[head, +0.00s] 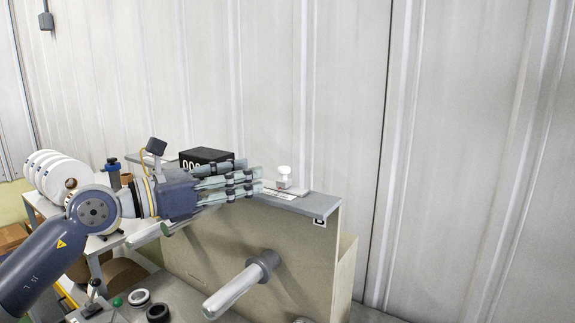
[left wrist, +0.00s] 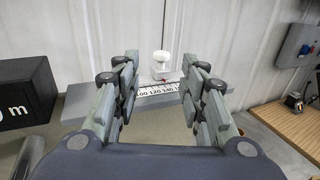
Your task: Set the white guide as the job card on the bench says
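The white guide (head: 284,176) is a small block with a rounded knob on top. It stands upright on the grey top ledge (head: 318,205) of the beige machine. In the left wrist view the guide (left wrist: 161,64) is behind a printed scale (left wrist: 157,92), whose readable marks include 100, 120 and 140. My left gripper (head: 258,181) is open and empty, just left of the guide in the head view. In the left wrist view its fingers (left wrist: 160,72) are spread on either side of the guide, apart from it. My right gripper is not in view. I cannot make out the job card.
A black counter box (head: 207,156) stands on the ledge behind my left gripper. A spindle (head: 243,284) sticks out from the machine's front. White rolls (head: 60,174) stand on a side table at left. A wooden bench (left wrist: 292,126) is at right in the left wrist view.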

